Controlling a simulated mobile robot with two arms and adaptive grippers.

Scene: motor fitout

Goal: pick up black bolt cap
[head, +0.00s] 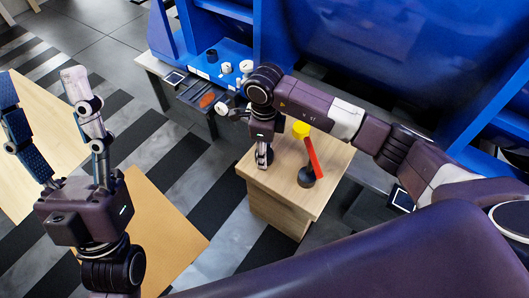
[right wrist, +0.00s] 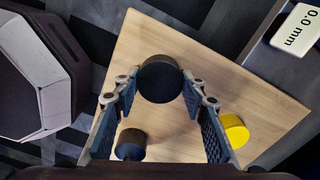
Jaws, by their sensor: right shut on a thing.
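The round black bolt cap (right wrist: 160,80) sits between the fingertips of my right gripper (right wrist: 160,84) in the right wrist view. Both fingers touch its sides, and the gripper is shut on it. In the head view my right gripper (head: 264,163) points down over the small wooden table (head: 283,205), with the cap partly hidden behind its fingers. I cannot tell whether the cap is clear of the tabletop. My left gripper (head: 50,125) is open and empty at the left, with its fingers pointing up, well away from the table.
A second black round piece (head: 306,178) stands on the table beside a red bar (head: 313,157) and a yellow cylinder (head: 301,130). A blue machine (head: 330,45) stands behind. Its ledge (head: 222,62) carries small black and white parts. A wooden board (head: 160,225) lies at the left.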

